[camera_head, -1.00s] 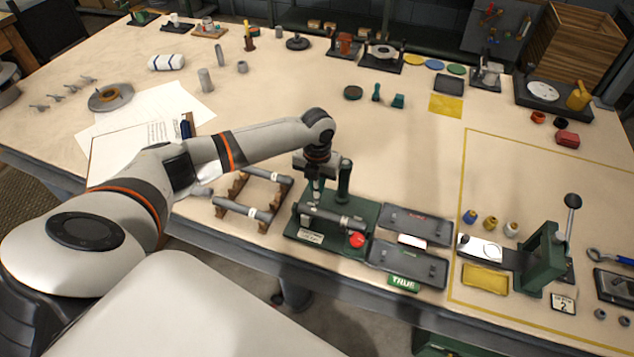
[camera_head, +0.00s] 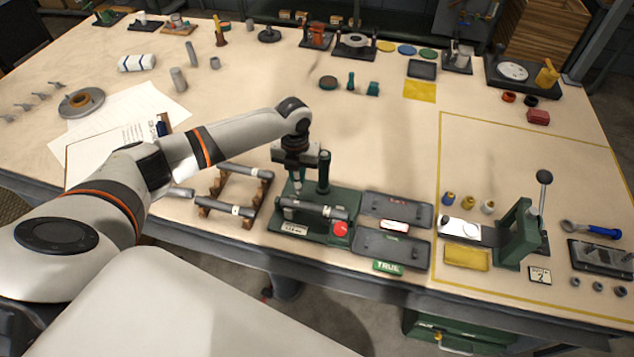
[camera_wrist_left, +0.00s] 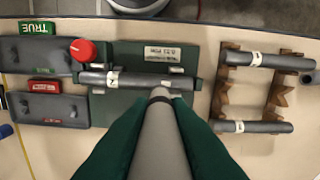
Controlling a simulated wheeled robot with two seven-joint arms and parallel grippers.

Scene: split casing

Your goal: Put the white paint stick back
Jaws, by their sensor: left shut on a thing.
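My left gripper (camera_head: 297,188) is above the green fixture (camera_head: 317,226). In the left wrist view its green fingers (camera_wrist_left: 160,125) are shut on a pale grey-white stick (camera_wrist_left: 159,140), which I take for the white paint stick. A grey shaft (camera_head: 308,207) with a white mark (camera_wrist_left: 113,79) lies across the fixture, beside a red button (camera_head: 340,229). A dark green upright post (camera_head: 323,172) stands just right of the gripper. My right gripper is not in view.
A wooden rack (camera_head: 247,224) left of the fixture holds two grey shafts with white marks. Two dark trays (camera_head: 398,208) lie to the right, with a green TRUE sign (camera_head: 388,266). A green lever press (camera_head: 517,235) stands farther right. The table behind the fixture is mostly clear.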

